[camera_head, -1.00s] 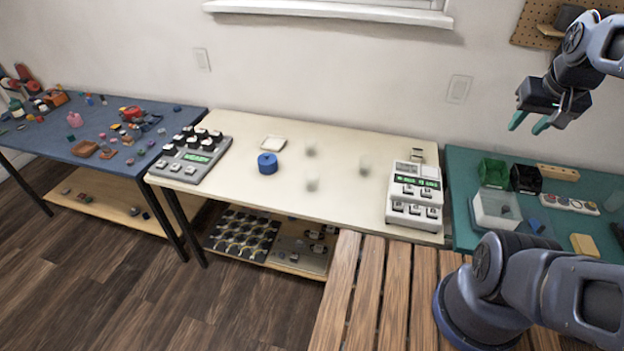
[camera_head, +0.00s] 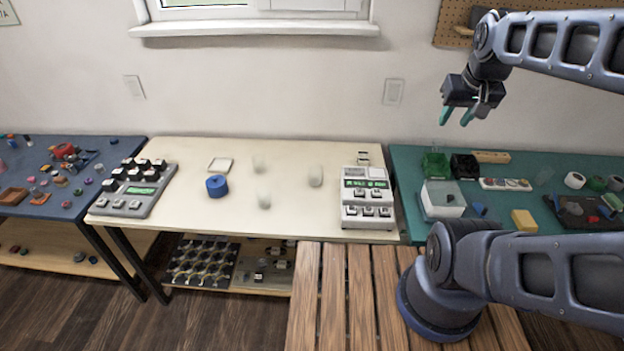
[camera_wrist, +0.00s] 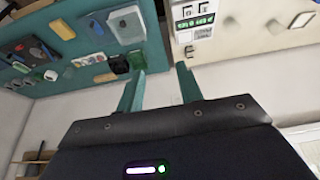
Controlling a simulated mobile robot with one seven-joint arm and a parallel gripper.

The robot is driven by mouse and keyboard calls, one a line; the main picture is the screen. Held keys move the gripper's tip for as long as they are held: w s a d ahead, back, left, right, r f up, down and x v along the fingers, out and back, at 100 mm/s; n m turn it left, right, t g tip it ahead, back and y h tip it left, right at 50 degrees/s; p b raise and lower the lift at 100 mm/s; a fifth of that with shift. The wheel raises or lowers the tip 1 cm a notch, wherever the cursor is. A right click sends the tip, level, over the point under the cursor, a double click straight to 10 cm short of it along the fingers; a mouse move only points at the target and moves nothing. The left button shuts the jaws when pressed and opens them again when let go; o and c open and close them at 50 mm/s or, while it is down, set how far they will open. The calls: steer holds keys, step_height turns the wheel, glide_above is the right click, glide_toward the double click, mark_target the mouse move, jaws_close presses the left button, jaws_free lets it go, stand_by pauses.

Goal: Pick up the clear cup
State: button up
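Three small pale, see-through cups stand on the cream table in the head view: a back one (camera_head: 258,164), a front one (camera_head: 264,199) and a right one (camera_head: 315,176). They look frosted, and I cannot tell which is the clear cup. A faint see-through shape (camera_head: 545,176) also shows on the green table; it may be a clear cup. My gripper (camera_head: 456,117) is raised above the back of the green table, right of the cream table and far from the cups. Its teal fingers are apart and empty, as the wrist view (camera_wrist: 160,86) also shows.
A blue roll (camera_head: 217,186) and a white square dish (camera_head: 220,165) stand left of the cups. A white keypad device (camera_head: 367,200) stands to their right, a grey one (camera_head: 137,188) at far left. A clear-walled box (camera_head: 442,199) is on the green table. A slatted wooden surface (camera_head: 345,290) lies in front.

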stand_by(0.4)
steer(key=o, duration=0.8)
steer(key=shift+w, duration=0.1)
